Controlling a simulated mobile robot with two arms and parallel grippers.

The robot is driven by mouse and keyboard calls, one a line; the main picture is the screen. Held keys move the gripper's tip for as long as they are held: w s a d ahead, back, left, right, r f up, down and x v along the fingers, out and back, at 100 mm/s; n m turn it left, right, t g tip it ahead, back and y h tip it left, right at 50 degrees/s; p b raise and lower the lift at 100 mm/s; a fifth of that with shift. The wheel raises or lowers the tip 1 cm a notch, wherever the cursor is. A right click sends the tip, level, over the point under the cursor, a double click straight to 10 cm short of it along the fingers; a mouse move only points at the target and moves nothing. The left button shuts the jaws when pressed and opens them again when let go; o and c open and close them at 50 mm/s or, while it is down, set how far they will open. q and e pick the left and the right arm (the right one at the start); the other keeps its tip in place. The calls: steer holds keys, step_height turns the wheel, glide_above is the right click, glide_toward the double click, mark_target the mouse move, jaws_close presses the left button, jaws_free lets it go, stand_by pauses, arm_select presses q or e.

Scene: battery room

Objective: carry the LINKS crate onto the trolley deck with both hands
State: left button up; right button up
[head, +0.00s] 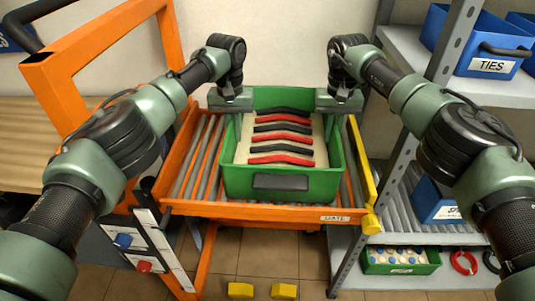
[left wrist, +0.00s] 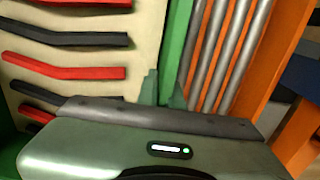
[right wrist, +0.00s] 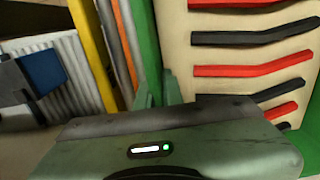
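The green LINKS crate (head: 240,181) is over the grey rollers of the orange trolley deck (head: 190,205), upright; I cannot tell whether its base touches the rollers. Red and black links lie in rows on a pale insert inside it. A dark plate is on its front wall. My left gripper (head: 232,103) is at the crate's left wall, and the left wrist view shows its fingers (left wrist: 164,90) on both sides of that green wall. My right gripper (head: 338,103) is at the right wall, its fingers (right wrist: 158,88) likewise around it. Both look shut on the walls.
The trolley's tall orange frame (head: 60,95) rises at the left. A yellow bar (head: 362,170) edges the deck's right side. A grey rack (head: 450,65) stands close at the right, with a blue TIES bin (head: 478,65) and a low green crate (head: 400,268). Bare rollers show left of the crate.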

arm_select(q)
steer(key=o, duration=0.3)
arm_select(e)
steer(key=o, duration=0.3)
steer(key=shift+a+r, duration=0.1)
arm_select(q)
steer(key=shift+r, duration=0.1)
arm_select(e)
steer(key=shift+s, duration=0.1)
arm_select(q)
step_height(320, 180, up, 12)
steer(key=shift+f, duration=0.2)
steer(key=shift+r, duration=0.15)
arm_select(e)
steer(key=shift+r, duration=0.2)
step_height(320, 180, up, 12)
steer(key=shift+f, duration=0.25)
arm_select(q)
steer(key=shift+r, duration=0.1)
arm_select(e)
steer(key=shift+r, duration=0.15)
